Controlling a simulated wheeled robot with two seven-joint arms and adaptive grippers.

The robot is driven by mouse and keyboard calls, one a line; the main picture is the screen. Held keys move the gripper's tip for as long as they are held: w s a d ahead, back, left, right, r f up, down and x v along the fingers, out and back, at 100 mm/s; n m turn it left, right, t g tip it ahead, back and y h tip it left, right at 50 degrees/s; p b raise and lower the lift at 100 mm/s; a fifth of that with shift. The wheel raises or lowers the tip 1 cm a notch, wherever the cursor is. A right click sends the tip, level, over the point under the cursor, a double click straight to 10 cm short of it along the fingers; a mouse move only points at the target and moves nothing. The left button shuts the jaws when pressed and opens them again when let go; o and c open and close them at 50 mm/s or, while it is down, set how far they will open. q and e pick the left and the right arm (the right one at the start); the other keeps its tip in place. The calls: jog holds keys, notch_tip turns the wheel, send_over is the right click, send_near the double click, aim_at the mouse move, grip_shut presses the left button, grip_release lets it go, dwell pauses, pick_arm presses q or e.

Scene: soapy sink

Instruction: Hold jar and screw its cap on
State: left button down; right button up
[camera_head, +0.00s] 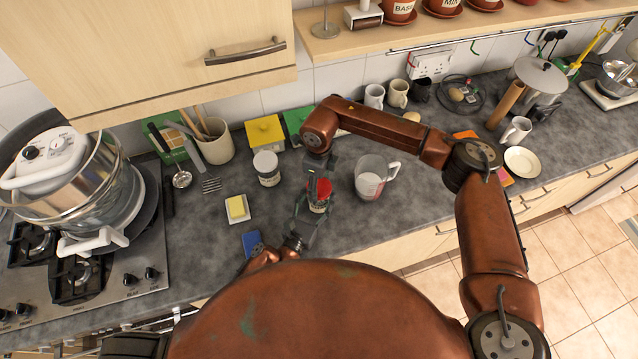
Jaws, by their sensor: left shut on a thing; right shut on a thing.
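A small jar (319,207) stands on the grey worktop in front of me, with a red cap (324,188) at its top. My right gripper (318,182) reaches down from above and is shut on the red cap. My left gripper (313,214) comes in low from the front left and is shut around the jar's body. The fingers hide much of the jar, and I cannot tell whether the cap is fully seated.
A measuring jug (369,182) stands close to the right of the jar. A white-lidded jar (267,172), a butter dish (237,209) and a blue item (251,242) are to the left. The hob (90,290) with a large pot is far left. Clear worktop lies between jar and butter dish.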

jog(key=o, duration=1.3)
jog(key=shift+r, duration=2.3)
jog(key=shift+c, duration=0.4)
notch_tip(320, 180, up, 4)
jog(key=n, duration=0.3)
jog(key=shift+f+n, duration=0.25)
jog(key=shift+n, duration=0.15)
jog(key=shift+f, duration=0.1)
